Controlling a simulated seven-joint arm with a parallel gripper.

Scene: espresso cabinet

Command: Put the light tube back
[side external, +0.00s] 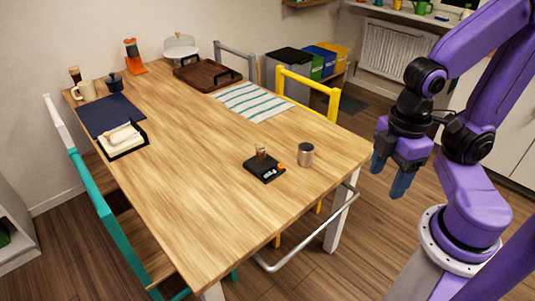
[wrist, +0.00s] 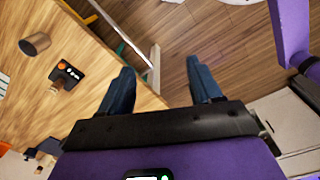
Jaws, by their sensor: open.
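A small clear tube with brown contents (side external: 261,153) stands on a black scale (side external: 265,173) near the table's right end. The tube (wrist: 56,85) and scale (wrist: 68,73) also show at the left of the wrist view. I cannot tell for sure that this is the light tube. No holder for it is clearly recognisable. My gripper (side external: 389,175) is open and empty, off the table's right edge with its fingers pointing down. In the wrist view, my gripper's blue fingers (wrist: 160,80) are wide apart with nothing between them.
A metal cup (side external: 306,154) stands right of the scale. A bare rail (side external: 320,232) runs along the table's end. A yellow chair (side external: 308,82) is at the far side. A striped cloth (side external: 254,102) and brown tray (side external: 207,73) lie farther back. The table's middle is clear.

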